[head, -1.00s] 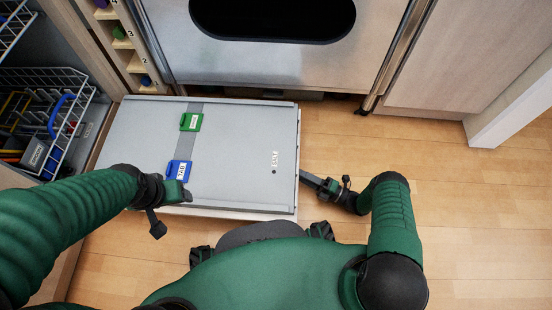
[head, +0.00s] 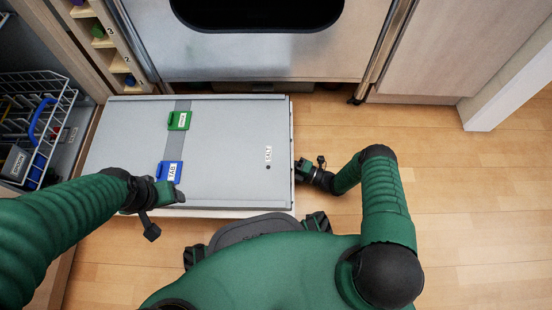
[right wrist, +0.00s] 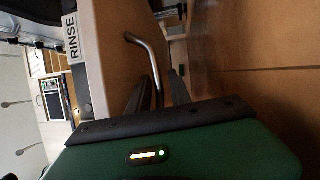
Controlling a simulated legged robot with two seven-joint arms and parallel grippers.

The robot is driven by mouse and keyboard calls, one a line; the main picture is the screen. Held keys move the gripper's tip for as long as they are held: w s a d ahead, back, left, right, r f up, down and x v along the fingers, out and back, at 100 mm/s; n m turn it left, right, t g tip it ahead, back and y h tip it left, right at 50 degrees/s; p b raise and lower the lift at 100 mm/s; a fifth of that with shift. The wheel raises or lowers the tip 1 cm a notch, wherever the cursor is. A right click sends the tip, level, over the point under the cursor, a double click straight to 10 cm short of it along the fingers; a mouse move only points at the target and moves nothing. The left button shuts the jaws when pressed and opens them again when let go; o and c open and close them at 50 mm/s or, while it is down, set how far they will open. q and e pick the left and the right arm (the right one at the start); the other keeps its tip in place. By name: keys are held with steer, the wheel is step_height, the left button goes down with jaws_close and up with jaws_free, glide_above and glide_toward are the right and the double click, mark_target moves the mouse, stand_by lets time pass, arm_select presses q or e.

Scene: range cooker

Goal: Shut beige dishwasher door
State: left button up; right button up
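The dishwasher door (head: 225,145) is fully lowered and lies about flat, its grey inner face up, with a green and a blue tab on it. My left gripper (head: 174,192) is over the door's near left part; its fingers are too small to read. My right gripper (head: 302,168) is at the door's right edge. In the right wrist view, my right gripper (right wrist: 158,92) has its fingers apart, with a bent metal handle (right wrist: 149,55) between them. The beige door front (right wrist: 115,60) and a RINSE label (right wrist: 72,38) show beside it.
The open dishwasher with its white wire rack (head: 35,115) is at the left. A steel oven front (head: 255,58) stands beyond the door. Wooden floor (head: 465,210) is clear to the right.

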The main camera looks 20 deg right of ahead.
jaws_close()
steer(key=shift+f, duration=0.1)
stand_by(1.1)
